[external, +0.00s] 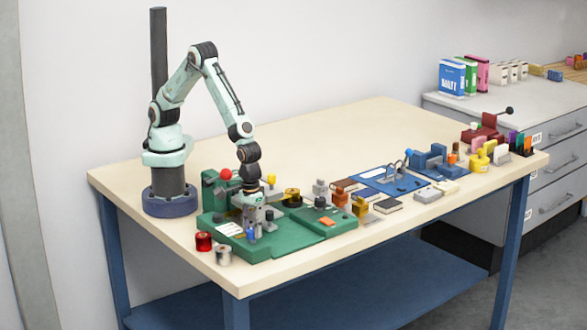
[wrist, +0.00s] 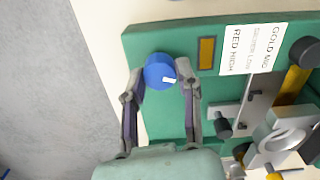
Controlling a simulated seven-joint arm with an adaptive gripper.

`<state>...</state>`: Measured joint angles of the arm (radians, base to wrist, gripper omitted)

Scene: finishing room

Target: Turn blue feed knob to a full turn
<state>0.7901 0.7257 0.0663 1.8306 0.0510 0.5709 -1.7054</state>
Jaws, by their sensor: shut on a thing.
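The blue feed knob (wrist: 158,68) is round with a white pointer mark, set on a green machine base (wrist: 150,40). In the wrist view it sits between the tips of my gripper (wrist: 161,80), which is shut on it. The white mark points down and slightly right in that view. In the external view my gripper (external: 251,212) reaches down over the green base (external: 285,240), and the blue knob (external: 251,234) shows small just below it.
A label card (wrist: 252,50) and dark knobs (wrist: 305,52) lie right of the blue knob. Red (external: 204,241) and silver (external: 223,254) spools stand near the table's front-left edge. The table's back is clear.

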